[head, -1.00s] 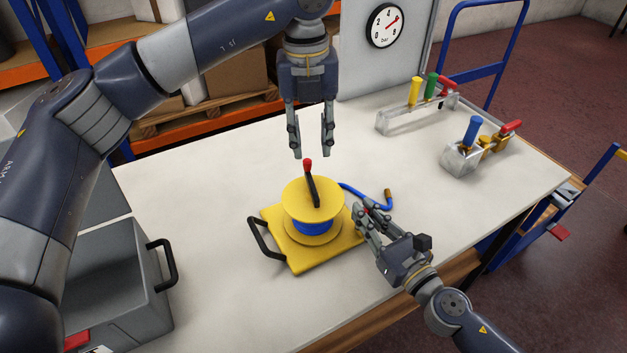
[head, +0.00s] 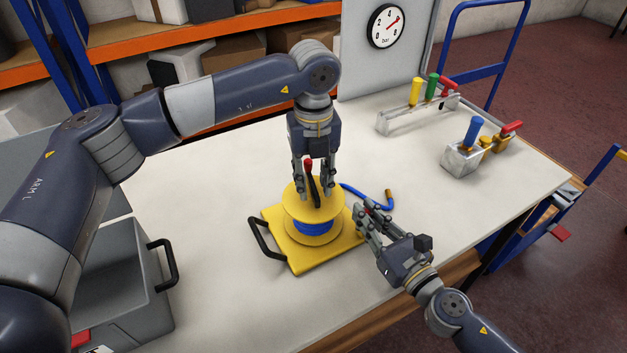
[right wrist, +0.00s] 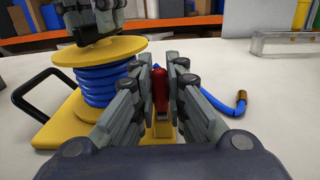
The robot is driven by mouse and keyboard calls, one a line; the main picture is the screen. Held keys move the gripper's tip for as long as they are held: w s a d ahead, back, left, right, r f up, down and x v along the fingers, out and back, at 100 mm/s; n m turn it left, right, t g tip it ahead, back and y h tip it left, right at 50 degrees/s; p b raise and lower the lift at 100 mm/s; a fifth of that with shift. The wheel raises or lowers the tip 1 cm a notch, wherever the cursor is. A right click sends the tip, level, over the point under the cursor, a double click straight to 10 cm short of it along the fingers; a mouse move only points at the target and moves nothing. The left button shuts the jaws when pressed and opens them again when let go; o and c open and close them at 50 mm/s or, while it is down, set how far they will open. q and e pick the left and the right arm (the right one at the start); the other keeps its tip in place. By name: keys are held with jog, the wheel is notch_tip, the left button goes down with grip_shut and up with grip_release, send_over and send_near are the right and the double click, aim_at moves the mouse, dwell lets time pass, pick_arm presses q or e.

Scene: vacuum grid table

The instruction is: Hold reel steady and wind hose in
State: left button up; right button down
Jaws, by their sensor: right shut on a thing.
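The yellow reel (head: 314,228) with blue hose wound on it stands on a yellow base plate (head: 295,265); it shows in the right wrist view (right wrist: 98,45) too. A black crank with a red knob (head: 308,162) is on top. My left gripper (head: 314,192) points down with open fingers on either side of the crank, with a gap between them. My right gripper (head: 366,210) is shut on a red grip (right wrist: 160,90) above a yellow part at the base's right side. The hose's free end (head: 368,197) lies on the table behind that gripper, ending in a brass tip (head: 389,195).
A black handle (head: 262,238) sticks out left of the base. A grey open box (head: 125,285) stands at the left. Metal blocks with coloured levers (head: 412,118) (head: 462,158) stand at the back right. A pressure gauge (head: 386,26) is behind. The table's middle left is clear.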

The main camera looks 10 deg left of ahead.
pick_arm(q)
jog(key=shift+f, duration=0.3)
grip_shut()
jog(key=shift+m, duration=0.3)
